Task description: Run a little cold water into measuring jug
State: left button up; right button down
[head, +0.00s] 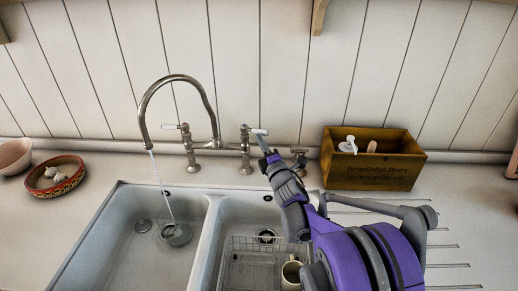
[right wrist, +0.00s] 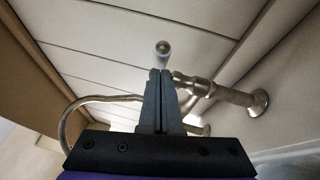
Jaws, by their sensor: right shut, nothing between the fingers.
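A thin stream of water falls from the curved metal spout (head: 160,95) into the left basin. My right gripper (head: 266,153) is shut and empty, close by the right tap lever (head: 260,132). In the right wrist view the shut fingers (right wrist: 157,75) point at the lever's rounded end (right wrist: 163,47); I cannot tell if they touch. The left tap lever (head: 172,126) stands by the spout's base. My left gripper is out of view.
The right basin holds a wire rack (head: 255,262) with a pale mug (head: 291,272). A wooden crate (head: 372,178) with bottles stands on the right counter. A patterned bowl (head: 54,177) with garlic and a pink bowl (head: 14,156) stand at left.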

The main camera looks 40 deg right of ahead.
jog(key=shift+w+d, duration=0.1)
jog(key=shift+d, duration=0.1)
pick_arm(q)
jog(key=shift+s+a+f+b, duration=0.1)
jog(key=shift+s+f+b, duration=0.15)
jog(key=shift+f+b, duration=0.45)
pick_arm(e)
jog(key=d, duration=0.2)
jog(key=shift+w+d, duration=0.25)
jog(key=shift+d, duration=0.05)
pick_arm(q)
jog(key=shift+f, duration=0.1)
pick_arm(e)
jog(key=shift+a, duration=0.1)
